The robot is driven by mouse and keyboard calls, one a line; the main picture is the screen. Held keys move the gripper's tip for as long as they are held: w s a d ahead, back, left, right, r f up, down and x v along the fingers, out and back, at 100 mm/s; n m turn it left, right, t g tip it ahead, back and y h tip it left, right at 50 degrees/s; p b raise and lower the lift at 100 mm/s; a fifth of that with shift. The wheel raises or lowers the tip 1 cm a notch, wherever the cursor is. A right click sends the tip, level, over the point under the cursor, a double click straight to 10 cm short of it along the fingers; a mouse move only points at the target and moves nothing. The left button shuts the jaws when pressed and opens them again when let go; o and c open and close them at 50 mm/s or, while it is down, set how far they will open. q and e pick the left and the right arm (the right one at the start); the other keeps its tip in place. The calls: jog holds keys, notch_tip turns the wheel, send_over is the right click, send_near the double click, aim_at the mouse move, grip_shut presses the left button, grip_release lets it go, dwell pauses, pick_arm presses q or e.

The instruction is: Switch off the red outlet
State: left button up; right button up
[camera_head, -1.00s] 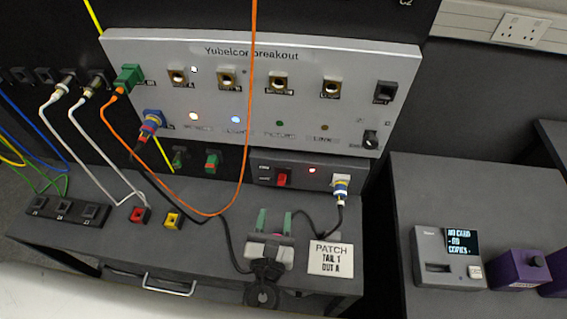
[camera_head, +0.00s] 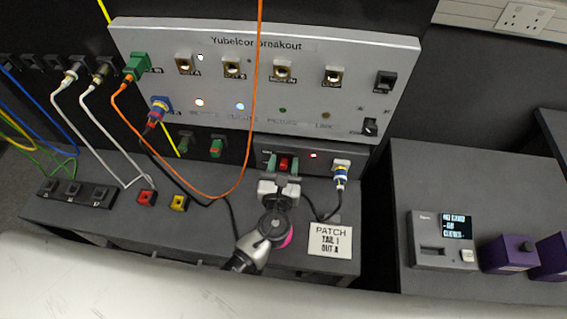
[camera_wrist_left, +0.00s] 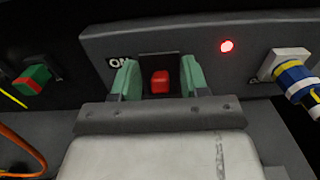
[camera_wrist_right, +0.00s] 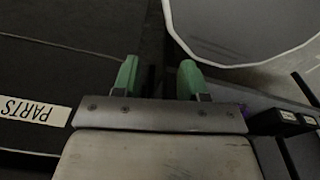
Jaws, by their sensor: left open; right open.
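A red switch (camera_head: 285,162) sits on the front of a low grey box (camera_head: 325,160) under the big panel. It also shows in the left wrist view (camera_wrist_left: 160,82), in a black recess beside an "ON" label. A red light (camera_wrist_left: 226,46) glows to its right. My left gripper (camera_head: 283,167) is open, its green fingers (camera_wrist_left: 158,80) on either side of the switch, close to the box face; I cannot tell whether they touch it. My right gripper (camera_wrist_right: 158,80) is open and empty in the right wrist view, and out of the head view.
A blue-and-yellow plug (camera_head: 341,170) with a dark cable is in the box's right side. An orange cable (camera_head: 254,110) hangs across the panel (camera_head: 300,50). A PATCH card (camera_head: 330,239) and small red (camera_head: 147,197) and yellow (camera_head: 178,203) blocks are on the desk.

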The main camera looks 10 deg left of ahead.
pick_arm(q)
grip_shut()
jog(key=shift+f+b, duration=0.15)
jog(key=shift+b, duration=0.2)
jog(key=t+b, duration=0.1)
jog(key=b, duration=0.3)
jog(key=f+t+b, duration=0.1)
jog(key=b, duration=0.4)
jog(key=t+b, duration=0.2)
jog(key=b, duration=0.2)
jog(key=shift+s+f, duration=0.25)
jog(key=shift+r+b, duration=0.25)
jog(key=shift+b, duration=0.3)
grip_release()
